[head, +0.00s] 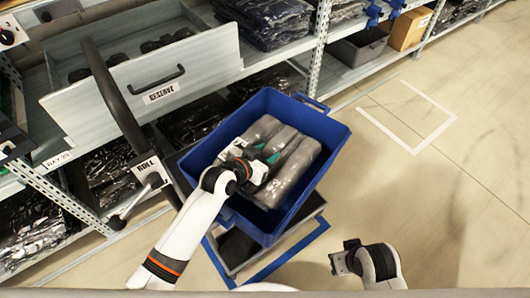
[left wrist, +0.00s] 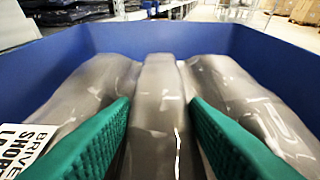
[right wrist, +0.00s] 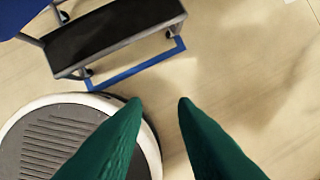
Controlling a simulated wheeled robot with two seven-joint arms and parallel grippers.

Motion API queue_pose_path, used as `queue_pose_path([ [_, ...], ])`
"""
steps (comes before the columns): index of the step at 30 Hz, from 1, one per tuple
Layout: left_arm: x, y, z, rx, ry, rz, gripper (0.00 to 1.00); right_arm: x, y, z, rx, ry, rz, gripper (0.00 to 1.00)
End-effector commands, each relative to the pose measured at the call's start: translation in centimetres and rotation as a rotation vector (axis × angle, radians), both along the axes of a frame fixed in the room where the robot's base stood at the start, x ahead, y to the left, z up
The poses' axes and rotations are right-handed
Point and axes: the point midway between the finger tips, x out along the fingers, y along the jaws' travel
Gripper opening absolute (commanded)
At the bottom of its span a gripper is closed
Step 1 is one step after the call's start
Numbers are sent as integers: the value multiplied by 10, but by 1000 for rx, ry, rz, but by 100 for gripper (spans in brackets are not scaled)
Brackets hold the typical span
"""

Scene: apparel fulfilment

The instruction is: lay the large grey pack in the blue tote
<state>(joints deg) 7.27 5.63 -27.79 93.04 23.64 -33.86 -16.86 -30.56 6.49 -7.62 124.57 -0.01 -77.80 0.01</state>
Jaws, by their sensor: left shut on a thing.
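The blue tote (head: 328,131) stands in the middle of the head view. The large grey pack (head: 292,172) lies inside it, in shiny clear wrap with rounded ridges. My left gripper (head: 259,168) is down in the tote with its green fingers shut on the pack. In the left wrist view, the fingers (left wrist: 158,120) sit on both sides of the pack's middle ridge (left wrist: 158,85), and the blue walls (left wrist: 200,40) rise beyond. My right gripper (head: 345,260) is outside the tote, to the lower right. In the right wrist view its fingers (right wrist: 160,105) are apart with nothing between them.
The tote rests on a dark low cart (head: 240,250) inside a blue floor outline. A shelf rack with an open drawer (head: 150,85) marked RESERVE and dark packs stands behind and left. A black curved handle (head: 115,95) marked ROLL rises left. Floor at right is clear.

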Motion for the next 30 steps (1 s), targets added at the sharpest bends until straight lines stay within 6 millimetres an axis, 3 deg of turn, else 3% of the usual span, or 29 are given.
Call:
queue_pose_path([
  [15,1,0,-9,-1,-1,0,15,-1,0,16,2,-13,-2,25],
  [16,0,0,-10,0,0,0,46,-1,0,15,2,-12,-2,25],
  [19,0,0,-10,0,0,0,63,-3,0,15,2,-9,-2,25],
  [30,0,0,-6,-1,-1,0,63,-3,0,14,2,-6,-2,25],
])
